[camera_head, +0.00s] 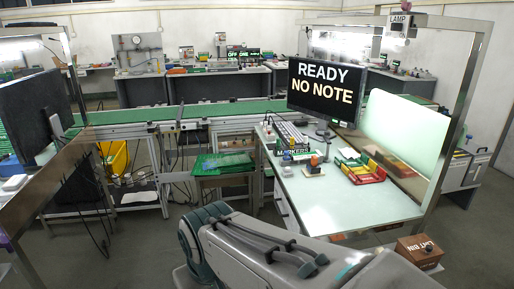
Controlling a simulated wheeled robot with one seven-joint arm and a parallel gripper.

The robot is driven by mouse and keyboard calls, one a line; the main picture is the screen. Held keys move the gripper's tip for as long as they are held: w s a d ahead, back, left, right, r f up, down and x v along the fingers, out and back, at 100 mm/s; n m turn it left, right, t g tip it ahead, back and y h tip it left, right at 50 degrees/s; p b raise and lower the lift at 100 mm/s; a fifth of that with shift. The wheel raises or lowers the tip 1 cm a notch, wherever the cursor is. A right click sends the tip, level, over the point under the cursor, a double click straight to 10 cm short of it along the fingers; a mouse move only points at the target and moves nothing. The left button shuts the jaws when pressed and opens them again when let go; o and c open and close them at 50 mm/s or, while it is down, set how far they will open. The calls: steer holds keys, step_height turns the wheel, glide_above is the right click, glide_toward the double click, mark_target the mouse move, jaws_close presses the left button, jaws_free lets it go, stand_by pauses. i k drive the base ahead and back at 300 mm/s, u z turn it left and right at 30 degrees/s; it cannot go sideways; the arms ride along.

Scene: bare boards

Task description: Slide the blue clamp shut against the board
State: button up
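I cannot make out a blue clamp in the head view. A green board-like panel (225,161) lies on a low stand in front of the conveyor, left of the workbench; its details are too small to tell. Whether it is the task's board I cannot tell. A small orange, blue and white item (314,167) stands on the workbench near its left edge. My grey arm crosses the lower middle of the view. My gripper is not in view.
The workbench (340,205) has clear space at its front. It bears a red and yellow tray (360,170), a holder marked MARKERS (298,155) and a monitor reading READY NO NOTE (325,88). A brown box (419,251) is at the lower right. A green conveyor (190,111) runs behind.

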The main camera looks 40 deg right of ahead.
mark_target(287, 157)
steer(key=i, duration=2.9)
steer(key=z, duration=3.65)
steer(key=i, duration=1)
